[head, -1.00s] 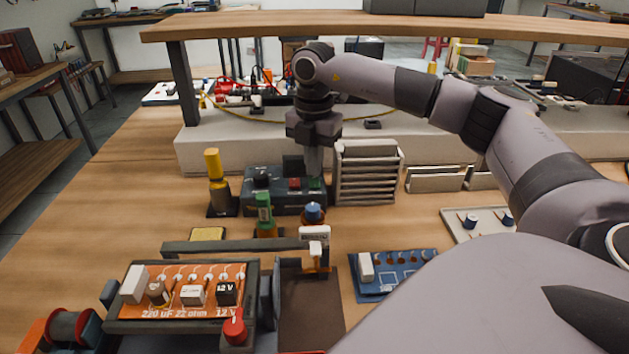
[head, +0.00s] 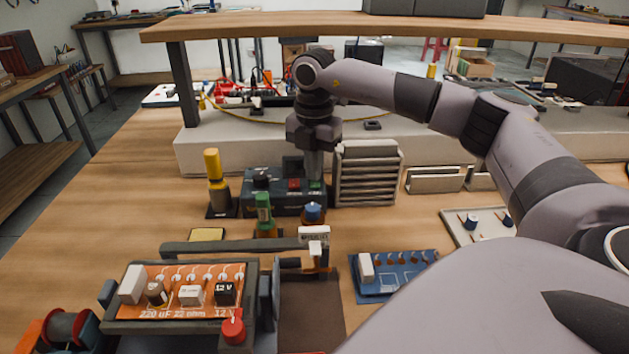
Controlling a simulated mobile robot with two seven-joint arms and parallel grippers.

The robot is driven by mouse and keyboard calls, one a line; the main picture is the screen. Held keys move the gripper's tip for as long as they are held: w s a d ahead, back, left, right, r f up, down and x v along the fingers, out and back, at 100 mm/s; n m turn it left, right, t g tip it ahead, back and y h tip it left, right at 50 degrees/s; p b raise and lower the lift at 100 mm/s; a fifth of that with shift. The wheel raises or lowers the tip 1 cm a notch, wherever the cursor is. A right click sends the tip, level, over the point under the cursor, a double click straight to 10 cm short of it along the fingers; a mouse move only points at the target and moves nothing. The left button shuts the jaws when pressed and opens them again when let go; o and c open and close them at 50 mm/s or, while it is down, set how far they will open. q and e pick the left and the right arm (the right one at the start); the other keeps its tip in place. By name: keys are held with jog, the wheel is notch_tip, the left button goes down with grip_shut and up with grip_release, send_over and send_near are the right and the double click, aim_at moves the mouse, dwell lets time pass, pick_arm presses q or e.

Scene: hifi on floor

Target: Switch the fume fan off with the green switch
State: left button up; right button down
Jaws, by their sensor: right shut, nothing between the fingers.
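The dark control box (head: 262,199) stands at mid-table, with a black knob, a red switch (head: 294,184) and a green switch (head: 316,185) on its top. The grey slatted unit (head: 367,173), which looks like the fume fan, stands just right of it. My right gripper (head: 315,178) points straight down over the right end of the box. It is shut and empty, with its tips at or just above the green switch. I cannot tell whether they touch it. The tips partly overlap the switch's far side. My left gripper is not in view.
A yellow-topped bottle (head: 214,180) stands left of the box. Green-capped (head: 264,210) and blue-capped (head: 313,214) bottles stand close in front. An orange circuit board in a holder (head: 185,290) and a blue board (head: 392,272) lie nearer. A shelf (head: 380,27) spans behind.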

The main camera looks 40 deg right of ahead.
jog(key=shift+r+p, duration=1)
jog(key=shift+p, duration=0.2)
jog(key=shift+r+p, duration=0.6)
jog(key=shift+r, duration=0.1)
jog(key=shift+r+p, duration=0.6)
jog(key=shift+r, duration=0.1)
jog(key=shift+r+p, duration=0.9)
jog(key=shift+r, duration=0.1)
jog(key=shift+f, duration=0.1)
